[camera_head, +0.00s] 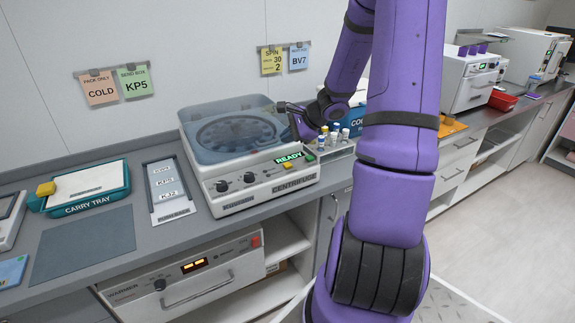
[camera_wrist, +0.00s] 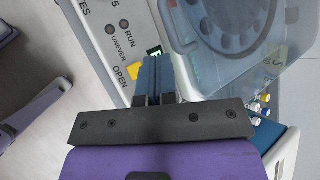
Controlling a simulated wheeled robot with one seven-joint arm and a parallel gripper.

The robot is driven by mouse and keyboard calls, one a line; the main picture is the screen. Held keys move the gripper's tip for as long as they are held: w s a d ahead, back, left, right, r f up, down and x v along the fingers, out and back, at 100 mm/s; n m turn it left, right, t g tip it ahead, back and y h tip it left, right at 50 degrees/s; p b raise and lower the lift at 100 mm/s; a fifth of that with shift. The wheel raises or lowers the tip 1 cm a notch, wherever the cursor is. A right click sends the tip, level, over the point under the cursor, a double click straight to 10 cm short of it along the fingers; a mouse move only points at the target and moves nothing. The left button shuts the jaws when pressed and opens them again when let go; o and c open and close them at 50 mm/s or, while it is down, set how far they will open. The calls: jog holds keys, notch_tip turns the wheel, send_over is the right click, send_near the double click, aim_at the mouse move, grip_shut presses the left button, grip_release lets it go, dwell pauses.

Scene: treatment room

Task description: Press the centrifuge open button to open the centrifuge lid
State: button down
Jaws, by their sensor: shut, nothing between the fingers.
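The white centrifuge (camera_head: 262,190) stands on the counter with its clear bluish lid (camera_head: 232,122) down over the rotor; the lid also shows in the wrist view (camera_wrist: 215,62). Its front panel has knobs and a lit green READY display (camera_head: 289,158). A yellow button (camera_wrist: 133,72) sits beside the word OPEN in the wrist view. My gripper (camera_head: 284,107) is at the right side of the lid in the head view. In the wrist view its shut, empty fingers (camera_wrist: 156,62) lie just right of the yellow button and partly cover the display. Contact cannot be told.
A rack of capped tubes (camera_head: 335,140) stands right of the centrifuge. A results card stand (camera_head: 166,190) and a carry tray (camera_head: 88,187) are to its left. A warmer (camera_head: 185,279) sits below the counter. A dark mat (camera_head: 85,243) lies bare at the left.

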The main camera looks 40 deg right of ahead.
aim_at(288, 165)
jog(key=shift+f, duration=3.2)
jog(key=shift+f, duration=0.25)
jog(key=shift+f, duration=0.2)
jog(key=shift+f, duration=0.5)
jog(key=shift+r, duration=0.1)
dwell(0.5)
jog(key=shift+r, duration=0.85)
jog(key=shift+r, duration=2.5)
